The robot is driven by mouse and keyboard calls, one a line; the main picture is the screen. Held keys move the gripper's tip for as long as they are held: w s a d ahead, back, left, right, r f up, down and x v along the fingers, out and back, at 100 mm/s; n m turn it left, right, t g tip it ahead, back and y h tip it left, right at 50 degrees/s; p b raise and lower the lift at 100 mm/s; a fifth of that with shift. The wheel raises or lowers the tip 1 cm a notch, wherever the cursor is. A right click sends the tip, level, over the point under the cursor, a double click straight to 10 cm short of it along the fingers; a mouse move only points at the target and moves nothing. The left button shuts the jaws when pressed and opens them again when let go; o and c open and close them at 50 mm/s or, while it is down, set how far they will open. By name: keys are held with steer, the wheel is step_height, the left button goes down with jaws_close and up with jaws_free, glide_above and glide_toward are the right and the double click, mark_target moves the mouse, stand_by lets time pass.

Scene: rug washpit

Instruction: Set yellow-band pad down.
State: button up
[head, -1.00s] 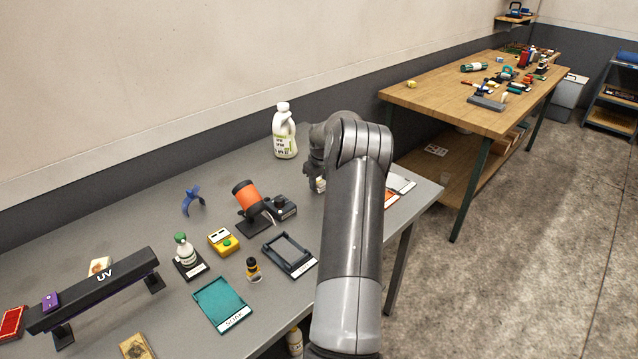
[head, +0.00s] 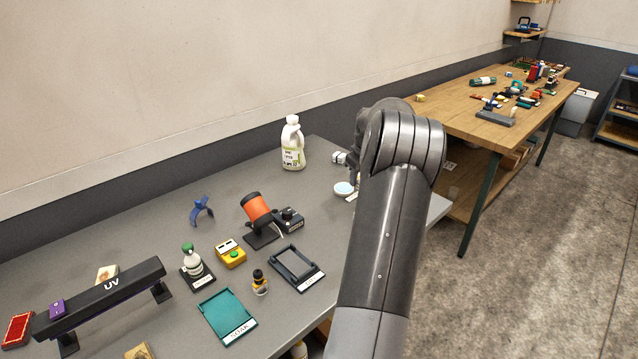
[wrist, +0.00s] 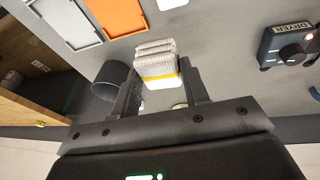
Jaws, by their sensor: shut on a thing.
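The yellow-band pad (wrist: 156,60) is a light grey, ribbed, folded block with a yellow band around it, seen in the wrist view. My gripper (wrist: 160,78) is shut on it, with one dark finger on each side. The pad appears above the grey table (wrist: 215,45); I cannot tell whether it touches the surface. In the head view my own arm hides most of the gripper, and the pad cannot be made out for sure.
A white bottle (head: 293,145) stands near the wall. The dryer's knob box (wrist: 288,45), an orange tray (wrist: 118,14) and a pale tray (wrist: 66,22) are near the gripper. Left of the trays is the table's edge.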

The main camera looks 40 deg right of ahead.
steer(key=w+a+n, duration=0.2)
steer(key=w+a, duration=0.8)
steer(key=w, duration=0.3)
steer(key=shift+a+r+n+y, duration=0.15)
steer(key=shift+n+y, duration=0.15)
steer(key=shift+y, duration=0.1)
steer(key=w+a, duration=0.3)
steer(key=w+a+n, duration=0.1)
steer(key=w+a, duration=0.2)
steer(key=a, duration=0.1)
steer(key=w+a+n, duration=0.1)
steer(key=w+a, duration=0.2)
steer(key=a, duration=0.1)
steer(key=shift+w+a+t+y, duration=0.25)
steer(key=shift+t+y, duration=0.05)
steer(key=w+a+f, duration=0.4)
steer(key=w+a, duration=0.1)
steer(key=w+a+f, duration=0.2)
steer(key=w, duration=0.1)
steer(key=shift+a+f, duration=0.15)
steer(key=shift+f, duration=0.1)
steer(key=shift+w+a+f, duration=0.25)
steer(key=shift+w+f, duration=0.05)
steer(key=shift+w, duration=0.05)
steer(key=shift+f, duration=1.85)
steer(key=o, duration=0.9)
steer(key=shift+f, duration=0.15)
steer(key=shift+o, duration=0.2)
